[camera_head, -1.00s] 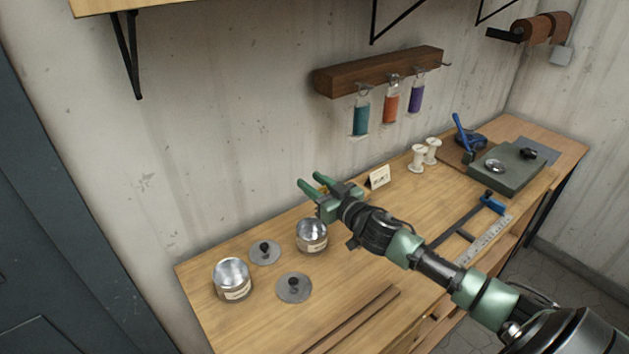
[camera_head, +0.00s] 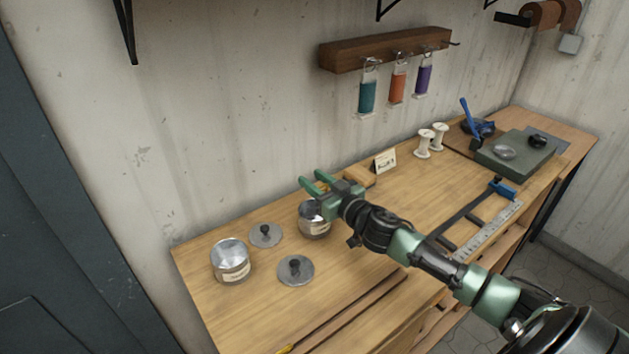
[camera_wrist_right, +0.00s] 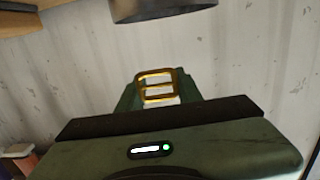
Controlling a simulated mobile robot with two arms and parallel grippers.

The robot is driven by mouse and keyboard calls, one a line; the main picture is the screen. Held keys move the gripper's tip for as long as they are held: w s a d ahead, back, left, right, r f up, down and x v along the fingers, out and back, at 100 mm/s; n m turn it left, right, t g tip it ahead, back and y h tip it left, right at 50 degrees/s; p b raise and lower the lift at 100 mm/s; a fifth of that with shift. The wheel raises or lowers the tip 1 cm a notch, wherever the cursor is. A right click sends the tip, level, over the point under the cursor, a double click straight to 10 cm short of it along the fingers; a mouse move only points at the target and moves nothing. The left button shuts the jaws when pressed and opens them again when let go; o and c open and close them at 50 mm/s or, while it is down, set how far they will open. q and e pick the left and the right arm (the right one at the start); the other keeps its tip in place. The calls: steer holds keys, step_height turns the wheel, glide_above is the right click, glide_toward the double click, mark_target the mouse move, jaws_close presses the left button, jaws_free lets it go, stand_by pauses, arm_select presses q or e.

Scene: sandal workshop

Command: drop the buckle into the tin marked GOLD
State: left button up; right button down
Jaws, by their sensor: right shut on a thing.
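A small gold buckle (camera_wrist_right: 157,87) with a middle bar shows between the fingers of my right gripper in the right wrist view. My right gripper (camera_head: 318,186) is shut on it and hangs above the bench, just over the back tin in the head view. Two silver tins with pale labels stand open on the bench (camera_head: 205,310): the back tin (camera_head: 316,229), partly hidden by my gripper, and the front left tin (camera_head: 231,264). The label words are too small to read, so I cannot tell which is marked GOLD. My left gripper is not in view.
Two grey knobbed lids (camera_head: 266,235) (camera_head: 296,271) lie by the tins. A small card (camera_head: 385,161), white spools (camera_head: 424,144), a green block (camera_head: 517,154) and a steel ruler (camera_head: 487,232) are farther right. Thread hangs from a wall rack (camera_head: 385,47).

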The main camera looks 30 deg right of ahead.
mark_target(323, 187)
steer(key=c, duration=0.9)
jaws_free()
steer(key=shift+c, duration=0.2)
steer(key=shift+o, duration=0.3)
steer(key=shift+s+f, duration=0.1)
steer(key=shift+s, duration=0.45)
steer(key=s, duration=0.2)
steer(key=s+b, duration=0.1)
steer(key=s, duration=0.3)
steer(key=shift+s+d+r+b, duration=0.3)
steer(key=shift+s+b, duration=0.05)
steer(key=shift+b, duration=0.05)
